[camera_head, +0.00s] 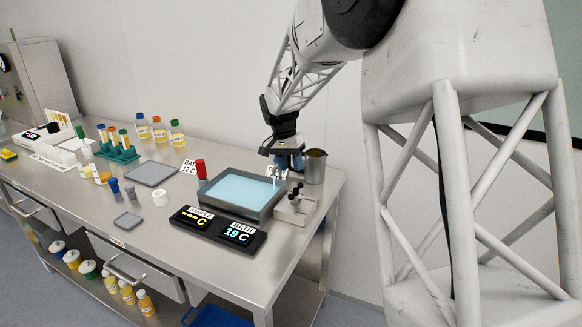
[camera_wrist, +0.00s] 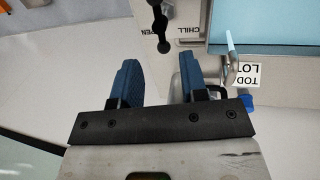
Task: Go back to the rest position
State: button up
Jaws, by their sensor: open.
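My gripper (camera_head: 288,162) hangs over the back right of the steel bench, behind the blue water bath (camera_head: 240,188) and just left of a steel beaker (camera_head: 316,166). In the wrist view its two blue fingers (camera_wrist: 160,78) stand apart with nothing between them. A black lever with a ball end (camera_wrist: 159,28) shows beyond the fingertips, by the CHILL and OPEN labels. The bath's blue water (camera_wrist: 275,22) shows at the top right of the wrist view.
A small box with dark knobs (camera_head: 296,205) stands right of the bath. A black display unit (camera_head: 218,229) reads BATH 19 C. A red-capped vial (camera_head: 200,170), grey tray (camera_head: 152,174) and tube rack (camera_head: 118,150) stand left. Reagent bottles (camera_head: 159,129) stand near the wall.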

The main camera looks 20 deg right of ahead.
dwell(0.3)
jog(key=s+a+r+n+t, duration=0.1)
jog(key=s+a+r+n, duration=0.2)
jog(key=s, duration=0.8)
jog(key=s+a+r+n+t, duration=0.1)
jog(key=s+a+r, duration=0.3)
jog(key=s, duration=0.6)
jog(key=s+a+f+n+t, duration=0.1)
jog(key=s+n, duration=0.1)
jog(key=s, duration=0.9)
jog(key=s+a+f+n+t+y, duration=0.1)
jog(key=s+a+n, duration=0.1)
jog(key=s, duration=0.9)
jog(key=shift+a+n, duration=0.3)
